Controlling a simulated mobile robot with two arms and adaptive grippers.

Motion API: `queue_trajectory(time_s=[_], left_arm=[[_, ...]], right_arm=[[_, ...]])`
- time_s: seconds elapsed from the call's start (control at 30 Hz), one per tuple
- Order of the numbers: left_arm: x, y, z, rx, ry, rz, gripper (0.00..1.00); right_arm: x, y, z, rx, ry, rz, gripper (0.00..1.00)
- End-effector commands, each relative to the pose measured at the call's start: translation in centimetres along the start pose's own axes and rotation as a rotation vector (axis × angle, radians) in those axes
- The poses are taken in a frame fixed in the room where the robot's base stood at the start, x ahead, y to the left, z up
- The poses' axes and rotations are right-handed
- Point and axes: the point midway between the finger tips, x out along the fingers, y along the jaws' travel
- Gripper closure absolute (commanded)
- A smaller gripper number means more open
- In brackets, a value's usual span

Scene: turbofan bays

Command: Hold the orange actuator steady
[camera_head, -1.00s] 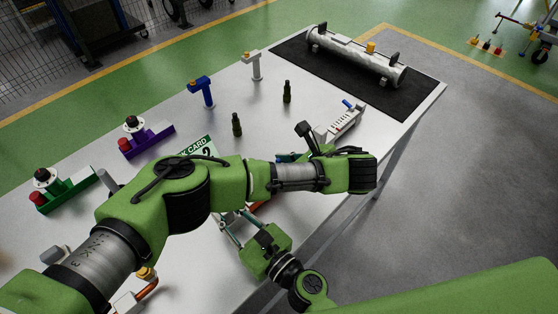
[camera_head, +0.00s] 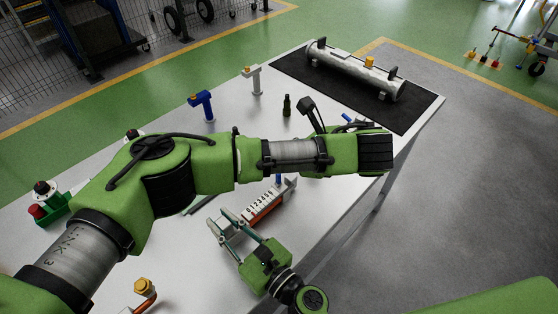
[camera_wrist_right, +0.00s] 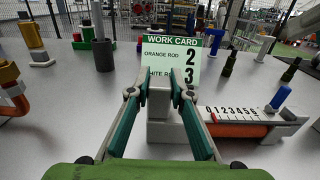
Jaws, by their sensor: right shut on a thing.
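The orange actuator (camera_head: 262,206) lies on the white table, with an orange cylinder, a white number scale and a blue lever (camera_wrist_right: 279,97) at its far end. It also shows in the right wrist view (camera_wrist_right: 238,130). My right gripper (camera_head: 224,218) is at the actuator's near end. In the right wrist view its fingers (camera_wrist_right: 161,88) close on the upright grey end block (camera_wrist_right: 170,132). My left arm reaches across the table above and beyond the actuator. Its gripper is not visible, hidden behind the arm or outside the picture.
A work card (camera_wrist_right: 172,62) stands behind the actuator. A blue post (camera_head: 202,104), a white post (camera_head: 253,80) and a dark bottle (camera_head: 287,106) stand farther back. A silver cylinder (camera_head: 350,68) lies on a black mat (camera_head: 420,103). My left arm covers much of the middle table.

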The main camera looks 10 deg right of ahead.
Motion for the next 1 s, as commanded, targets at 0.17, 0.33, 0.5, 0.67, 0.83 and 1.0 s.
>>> queue_trajectory(time_s=[0.17,0.33,0.5,0.67,0.83,1.0], left_arm=[[-0.37,0.04,0.45,0.001,0.0,0.001,0.75],[-0.37,0.05,0.42,0.001,0.001,0.001,0.75],[-0.37,0.04,0.4,0.001,0.001,0.001,0.75],[-0.36,0.04,0.4,0.001,0.001,0.001,0.75],[-0.36,0.04,0.39,0.001,0.001,0.001,0.75],[-0.36,0.04,0.4,0.001,0.001,0.001,0.75]], right_arm=[[-0.02,0.01,-0.06,0.0,0.001,0.0,1.0],[-0.02,0.02,-0.05,0.001,0.001,0.0,1.0],[-0.02,0.03,-0.05,0.001,0.001,0.001,0.75],[-0.02,0.03,-0.05,0.001,0.001,0.001,0.61],[-0.01,0.02,-0.03,0.0,0.001,0.001,0.61],[-0.76,0.04,-0.13,0.001,0.003,0.0,0.61]])
